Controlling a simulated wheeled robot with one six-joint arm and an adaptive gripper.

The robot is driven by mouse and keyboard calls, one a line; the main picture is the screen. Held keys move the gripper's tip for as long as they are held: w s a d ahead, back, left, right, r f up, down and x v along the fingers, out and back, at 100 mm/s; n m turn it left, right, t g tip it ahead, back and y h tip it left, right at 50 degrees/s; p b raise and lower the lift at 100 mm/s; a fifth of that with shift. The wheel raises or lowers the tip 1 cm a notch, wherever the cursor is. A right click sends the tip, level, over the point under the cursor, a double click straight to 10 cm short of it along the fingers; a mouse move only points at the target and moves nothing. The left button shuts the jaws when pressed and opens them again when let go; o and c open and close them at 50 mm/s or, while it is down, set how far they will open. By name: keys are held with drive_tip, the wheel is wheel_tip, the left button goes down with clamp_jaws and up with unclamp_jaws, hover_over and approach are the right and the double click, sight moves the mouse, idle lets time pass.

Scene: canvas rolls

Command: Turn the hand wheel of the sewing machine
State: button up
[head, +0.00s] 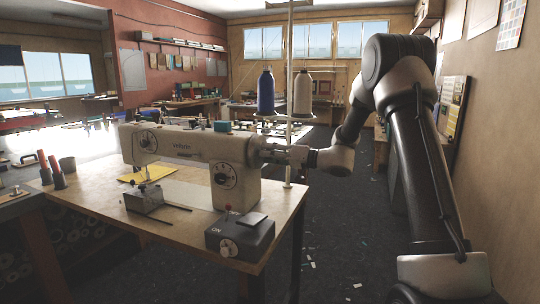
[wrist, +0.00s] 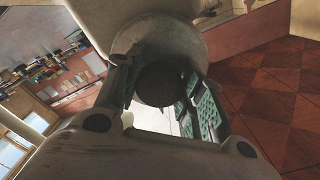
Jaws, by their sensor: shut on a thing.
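The cream sewing machine (head: 190,147) stands on the wooden table, with round dials on its front. Its hand wheel (head: 256,152) is at the right end of the body, partly covered by my gripper (head: 275,154). In the wrist view, the round grey wheel (wrist: 165,48) fills the top middle, with a dark round centre. My gripper (wrist: 163,90) has one finger on each side of the wheel, the right one with green ribbed pads. It is shut on the wheel. The exact contact spots are hard to see.
A dark control box (head: 240,235) sits at the table's front right corner. A blue thread cone (head: 266,91) and a pale one (head: 302,92) stand on a rack behind the wheel, close to my arm. Open floor (head: 340,235) lies right of the table (head: 180,235).

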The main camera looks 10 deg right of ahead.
drive_tip(key=m, duration=1.3)
drive_tip(key=shift+r+m, duration=0.1)
drive_tip(key=shift+m, duration=0.2)
drive_tip(key=m, duration=1.3)
drive_tip(key=shift+m, duration=0.3)
drive_tip(key=o, duration=1)
drive_tip(key=shift+o, duration=0.2)
drive_tip(key=shift+d, duration=0.1)
drive_tip(key=v, duration=1.2)
